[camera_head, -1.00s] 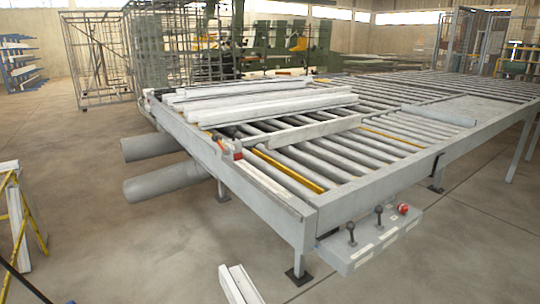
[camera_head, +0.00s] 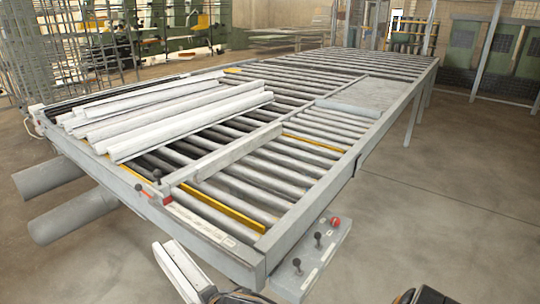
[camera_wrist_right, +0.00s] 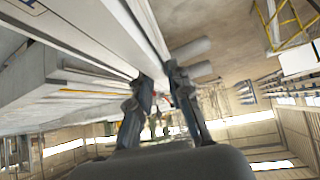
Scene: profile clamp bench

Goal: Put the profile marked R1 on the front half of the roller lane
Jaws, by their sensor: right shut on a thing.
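A long white profile (camera_head: 180,272) rises from the bottom edge in the head view, tilted, in front of the roller table's near side. My right gripper (camera_wrist_right: 157,82) is shut on a pale profile (camera_wrist_right: 136,42), which runs to the upper left in the right wrist view. A dark gripper part shows at the profile's lower end in the head view, cut off by the frame. No R1 mark is legible. The roller lane (camera_head: 258,185) has grey rollers and yellow strips across it; its near part is bare. My left gripper is not in view.
Several white profiles (camera_head: 165,118) lie on the far left of the roller table. A grey bar (camera_head: 238,150) crosses the rollers. A control box (camera_head: 318,250) with black levers and a red knob sticks out at the near corner. Small clamps (camera_head: 158,182) stand on the left edge.

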